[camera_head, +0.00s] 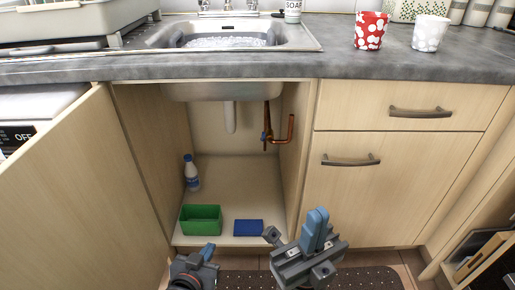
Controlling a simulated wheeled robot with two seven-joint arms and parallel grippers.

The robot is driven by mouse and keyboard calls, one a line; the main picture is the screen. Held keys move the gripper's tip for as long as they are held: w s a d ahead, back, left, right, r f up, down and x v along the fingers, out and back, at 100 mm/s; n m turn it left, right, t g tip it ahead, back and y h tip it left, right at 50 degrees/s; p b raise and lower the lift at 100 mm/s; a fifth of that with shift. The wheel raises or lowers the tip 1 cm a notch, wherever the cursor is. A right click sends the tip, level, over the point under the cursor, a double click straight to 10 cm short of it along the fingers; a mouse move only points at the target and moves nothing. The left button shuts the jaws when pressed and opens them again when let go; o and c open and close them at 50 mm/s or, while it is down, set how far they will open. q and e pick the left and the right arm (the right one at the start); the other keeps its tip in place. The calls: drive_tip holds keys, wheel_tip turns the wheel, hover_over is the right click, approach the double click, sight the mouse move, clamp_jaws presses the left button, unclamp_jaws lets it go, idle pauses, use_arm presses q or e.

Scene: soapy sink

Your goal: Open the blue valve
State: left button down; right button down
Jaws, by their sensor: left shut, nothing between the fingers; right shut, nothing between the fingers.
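The blue valve (264,136) is a small blue piece on the copper pipe (290,130), inside the open cabinet under the sink, near its right wall. It is small in the picture, so its handle's exact angle cannot be told. My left gripper (208,252) is shut and empty, low in front of the cabinet opening. My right gripper (317,228) is shut and empty, lower and to the right of the valve, in front of the cabinet. Neither gripper touches the valve.
The open cabinet door (85,195) stands at the left. On the cabinet floor are a white-and-blue bottle (192,175), a green container (201,219) and a blue sponge-like block (248,227). A drain pipe (230,116) hangs below the sink (305,42). The cabinet's middle is clear.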

use_arm(q)
drive_tip(key=s+a+f+n+g+y, duration=0.1)
drive_tip(key=a+f+g, duration=0.1)
drive_tip(key=f, duration=0.3)
drive_tip(key=s+a+f+n+g, duration=0.1)
drive_tip(key=f+g, duration=0.1)
drive_tip(key=f, duration=0.4)
drive_tip(key=w+d+f+n, duration=0.1)
drive_tip(key=w+f+n, duration=0.15)
drive_tip(key=w, duration=0.35)
drive_tip(key=w+d+r+n+t+h, duration=0.1)
drive_tip(key=w+d+r+n+t, duration=0.2)
drive_tip(key=w, duration=0.4)
drive_tip(key=w+d+r+n+t+h, duration=0.2)
drive_tip(key=w+d+r+n+t, duration=0.1)
drive_tip(key=w+t, duration=0.4)
drive_tip(key=w+d+r+n+t+h, duration=0.1)
drive_tip(key=w+d+r+n+t, duration=0.3)
drive_tip(key=w, duration=0.4)
drive_tip(key=shift+w+r+n+t, duration=0.2)
drive_tip(key=shift+r+n+t, duration=0.25)
drive_tip(key=shift+r+t, duration=0.65)
